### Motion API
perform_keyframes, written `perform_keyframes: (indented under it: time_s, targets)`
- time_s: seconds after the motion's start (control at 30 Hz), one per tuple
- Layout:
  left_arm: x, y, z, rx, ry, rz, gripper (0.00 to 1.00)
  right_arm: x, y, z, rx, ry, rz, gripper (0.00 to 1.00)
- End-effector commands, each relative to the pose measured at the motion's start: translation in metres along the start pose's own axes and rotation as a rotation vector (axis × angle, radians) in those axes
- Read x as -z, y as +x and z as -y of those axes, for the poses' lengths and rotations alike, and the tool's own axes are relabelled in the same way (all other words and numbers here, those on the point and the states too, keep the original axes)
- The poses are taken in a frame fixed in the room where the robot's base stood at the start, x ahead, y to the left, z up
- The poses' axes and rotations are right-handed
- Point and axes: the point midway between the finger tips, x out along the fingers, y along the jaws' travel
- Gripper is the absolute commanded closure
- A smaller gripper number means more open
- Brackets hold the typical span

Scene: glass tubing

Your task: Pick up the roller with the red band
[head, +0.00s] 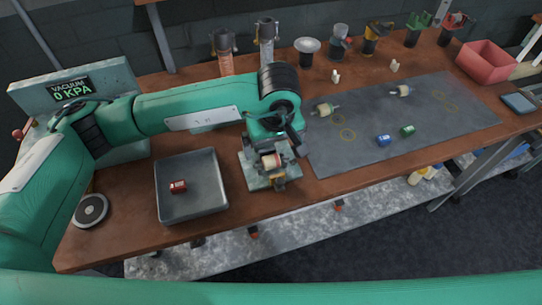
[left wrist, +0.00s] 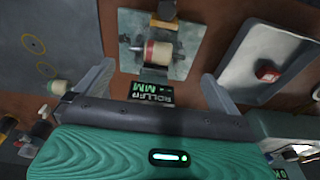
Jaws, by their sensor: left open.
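The roller with the red band (left wrist: 158,53) is a cream cylinder with a red stripe on one side. It rests on a metal measuring stand (left wrist: 188,58) marked "ROLLER MM". In the head view the roller (head: 271,160) shows just below my left gripper (head: 272,143), partly covered by it. My left gripper (left wrist: 158,78) is open and empty, its two fingers spread wide on either side of the stand in the wrist view. I cannot tell how far above the roller the fingertips are. My right gripper is not in view.
A grey tray (head: 190,212) left of the stand holds a small red cylinder (head: 177,186). A dark mat (head: 365,148) to the right holds two cream rollers, a blue piece (head: 383,140) and a green piece (head: 407,130). A vacuum gauge (head: 72,88) stands at the left.

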Motion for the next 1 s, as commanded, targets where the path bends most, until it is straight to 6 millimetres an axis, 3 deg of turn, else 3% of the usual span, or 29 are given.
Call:
perform_keyframes:
  time_s: [0.07,0.17,0.27,0.43,0.57,0.73,1.0]
  targets:
    - [0.0,0.013,0.001,0.003,-0.002,0.003,0.0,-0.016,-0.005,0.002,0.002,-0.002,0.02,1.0]
    - [0.0,0.027,0.0,0.001,-0.002,0.002,0.0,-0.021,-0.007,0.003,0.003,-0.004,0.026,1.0]
    - [0.001,0.034,0.0,0.001,-0.001,0.001,0.0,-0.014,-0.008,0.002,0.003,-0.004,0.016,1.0]
    - [0.004,0.045,0.0,0.002,-0.003,0.003,0.0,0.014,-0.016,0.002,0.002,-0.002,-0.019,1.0]
    - [0.009,0.062,-0.002,0.003,-0.002,0.003,0.0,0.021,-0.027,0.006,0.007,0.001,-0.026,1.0]
    - [0.009,0.083,-0.002,0.0,-0.001,0.002,0.0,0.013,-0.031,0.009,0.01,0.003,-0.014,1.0]
    - [0.01,0.088,-0.003,-0.001,0.0,0.0,0.0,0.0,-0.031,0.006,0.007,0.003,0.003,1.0]
